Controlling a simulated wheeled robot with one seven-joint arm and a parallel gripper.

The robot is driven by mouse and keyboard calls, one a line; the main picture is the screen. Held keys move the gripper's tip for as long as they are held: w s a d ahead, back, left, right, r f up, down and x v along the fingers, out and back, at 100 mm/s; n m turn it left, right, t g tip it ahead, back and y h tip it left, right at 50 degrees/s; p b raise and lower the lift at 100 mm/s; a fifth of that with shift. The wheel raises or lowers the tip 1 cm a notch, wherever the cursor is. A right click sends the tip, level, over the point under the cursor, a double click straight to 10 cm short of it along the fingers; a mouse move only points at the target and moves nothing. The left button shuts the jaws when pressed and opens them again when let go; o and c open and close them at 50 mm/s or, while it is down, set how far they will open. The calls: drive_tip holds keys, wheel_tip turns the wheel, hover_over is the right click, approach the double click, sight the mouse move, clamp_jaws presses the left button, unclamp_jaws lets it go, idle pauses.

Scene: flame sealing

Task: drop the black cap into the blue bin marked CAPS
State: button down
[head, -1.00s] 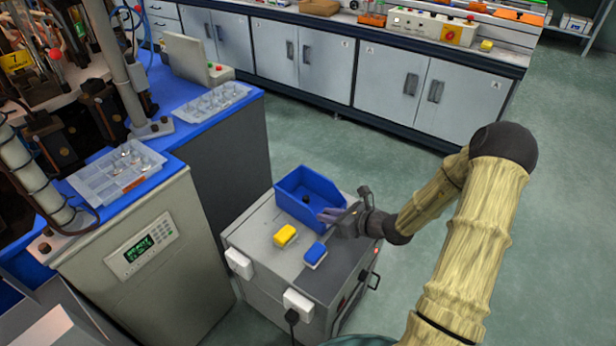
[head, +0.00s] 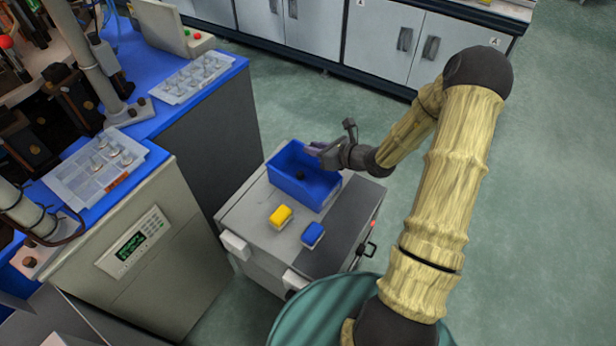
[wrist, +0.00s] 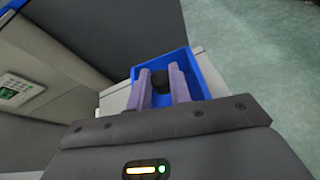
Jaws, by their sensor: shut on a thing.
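My gripper (head: 312,149) is over the back right part of the blue bin (head: 324,192), its fingers reaching in from the right. In the wrist view the two pale fingers (wrist: 159,72) are shut on the black cap (wrist: 161,86), with the blue bin (wrist: 206,75) around and below them. In the head view the held cap cannot be made out at the fingers. A small dark round thing (head: 300,175) shows inside the bin; I cannot tell what it is. No CAPS marking is readable.
The bin stands on a grey cabinet (head: 255,235). A yellow block (head: 281,216) and a blue block (head: 313,234) lie in front of it. To the left are a grey machine with a display (head: 135,245) and clear trays (head: 93,170). Open floor lies to the right.

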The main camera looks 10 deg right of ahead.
drive_tip(key=shift+s+f+b, duration=0.15)
drive_tip(key=shift+f+b, duration=1.85)
drive_tip(key=shift+f, duration=0.85)
drive_tip(key=c, duration=1.2)
unclamp_jaws()
drive_tip(key=shift+a, duration=0.1)
drive_tip(key=shift+r, duration=0.1)
drive_tip(key=p+v, duration=0.3)
drive_tip(key=v, duration=1.4)
drive_tip(key=shift+s+r+p, duration=0.1)
drive_tip(key=shift+s+p, duration=0.1)
drive_tip(key=shift+p, duration=0.15)
